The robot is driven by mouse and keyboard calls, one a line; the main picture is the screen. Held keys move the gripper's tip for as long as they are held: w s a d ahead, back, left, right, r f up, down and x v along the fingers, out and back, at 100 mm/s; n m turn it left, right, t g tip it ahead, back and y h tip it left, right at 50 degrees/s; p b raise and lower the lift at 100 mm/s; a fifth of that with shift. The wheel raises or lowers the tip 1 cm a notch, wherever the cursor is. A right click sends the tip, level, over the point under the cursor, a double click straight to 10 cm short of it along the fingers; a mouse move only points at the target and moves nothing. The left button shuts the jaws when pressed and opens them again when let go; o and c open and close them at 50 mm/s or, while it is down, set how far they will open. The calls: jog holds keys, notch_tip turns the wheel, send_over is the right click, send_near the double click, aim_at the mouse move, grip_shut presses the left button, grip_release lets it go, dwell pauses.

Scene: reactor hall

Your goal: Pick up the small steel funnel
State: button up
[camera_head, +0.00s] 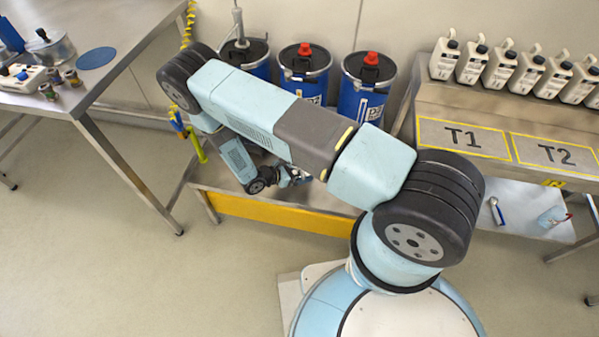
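I cannot make out the small steel funnel in this view; my arm covers part of the low bench (330,211) in the middle. My arm reaches left from my base and bends down over this bench. My gripper (296,178) is small and partly hidden by my arm, low over the bench in front of the blue drums. I cannot tell whether its fingers are open or shut, or whether they hold anything.
Blue drums (362,100) stand behind my arm, one with a pump (238,20). A steel table (125,22) at left bears a steel pot (50,47) and blue disc (96,58). The right bench (428,95) bears white canisters (500,68). Floor (110,260) at lower left is clear.

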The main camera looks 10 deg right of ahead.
jog(key=s+r, duration=0.1)
jog(key=r, duration=0.1)
jog(key=s+a+r, duration=0.1)
jog(key=s+r, duration=0.1)
jog(key=shift+a, duration=0.1)
jog(key=s+a+r, duration=0.3)
jog(key=s, duration=0.5)
jog(key=shift+s+r, duration=0.2)
jog(key=shift+r, duration=0.2)
